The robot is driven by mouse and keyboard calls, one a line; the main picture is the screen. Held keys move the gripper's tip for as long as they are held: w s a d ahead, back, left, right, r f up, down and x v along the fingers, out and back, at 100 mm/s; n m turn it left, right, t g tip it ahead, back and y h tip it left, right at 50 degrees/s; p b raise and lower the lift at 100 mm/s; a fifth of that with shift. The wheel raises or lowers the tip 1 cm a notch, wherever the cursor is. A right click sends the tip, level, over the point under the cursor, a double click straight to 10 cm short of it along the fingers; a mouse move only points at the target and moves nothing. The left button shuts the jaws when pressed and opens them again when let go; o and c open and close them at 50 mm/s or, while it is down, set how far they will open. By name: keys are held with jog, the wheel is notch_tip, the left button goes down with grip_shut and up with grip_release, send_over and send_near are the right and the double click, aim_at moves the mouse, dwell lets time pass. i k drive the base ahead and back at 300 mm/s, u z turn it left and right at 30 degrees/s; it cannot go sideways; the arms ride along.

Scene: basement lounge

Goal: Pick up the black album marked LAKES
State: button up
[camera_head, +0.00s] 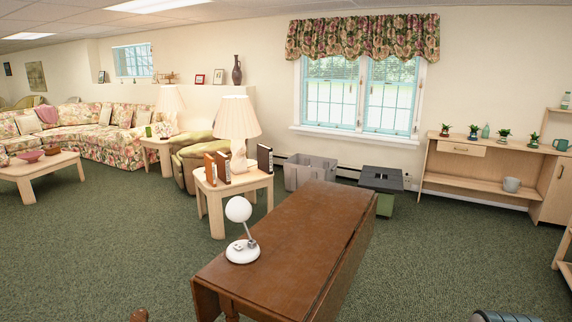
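A black upright album or book (265,159) stands on the light wooden side table (217,192), at the right of the white table lamp (237,130). A small pale mark shows on it, but it is too small to read, so I cannot tell whether it says LAKES. Two more upright books stand on the same table left of the lamp: a brown one (210,169) and a darker one (223,167) with a pale mark.
A brown drop-leaf table (290,245) with a small white desk lamp (241,232) fills the near middle. Grey bins (309,172) and a dark-lidded box (381,182) stand behind it. Green carpet is open at left and right.

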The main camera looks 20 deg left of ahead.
aim_at(265, 157)
jog(key=z, duration=0.25)
jog(key=i, duration=2.6)
jog(key=z, duration=0.3)
jog(key=i, duration=1.55)
jog(key=u, duration=0.3)
jog(key=i, duration=1.4)
jog(key=u, duration=1.5)
jog(key=i, duration=1.25)
jog(key=u, duration=0.7)
jog(key=i, duration=2.15)
jog(key=u, duration=0.05)
